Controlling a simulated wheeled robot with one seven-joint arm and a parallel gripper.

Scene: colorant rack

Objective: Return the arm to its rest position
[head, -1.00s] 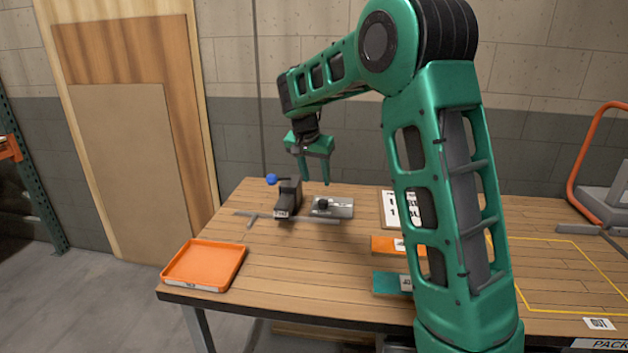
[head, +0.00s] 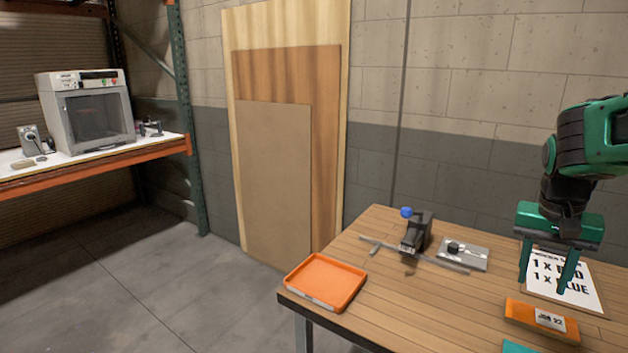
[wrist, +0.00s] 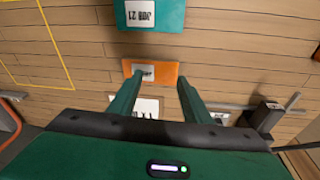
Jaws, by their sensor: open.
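My gripper (head: 545,278) is green, open and empty, with its fingers pointing down over the right part of the wooden table (head: 440,315). In the head view it hangs in front of a white sheet (head: 590,285) with black lettering, partly hiding it. In the wrist view, its two fingers (wrist: 157,88) are apart, with an orange labelled block (wrist: 160,74) showing beyond and between them. A teal labelled block (wrist: 165,18) lies farther up in that view. I cannot tell the exact height of the fingers above the table.
An orange tray (head: 326,282) sits at the table's left corner. A black device with a blue knob (head: 415,232), a metal bar and a grey plate (head: 463,254) stand at the back. A shelf (head: 175,146) with a white oven-like machine (head: 90,112) is far left. The table's front middle is clear.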

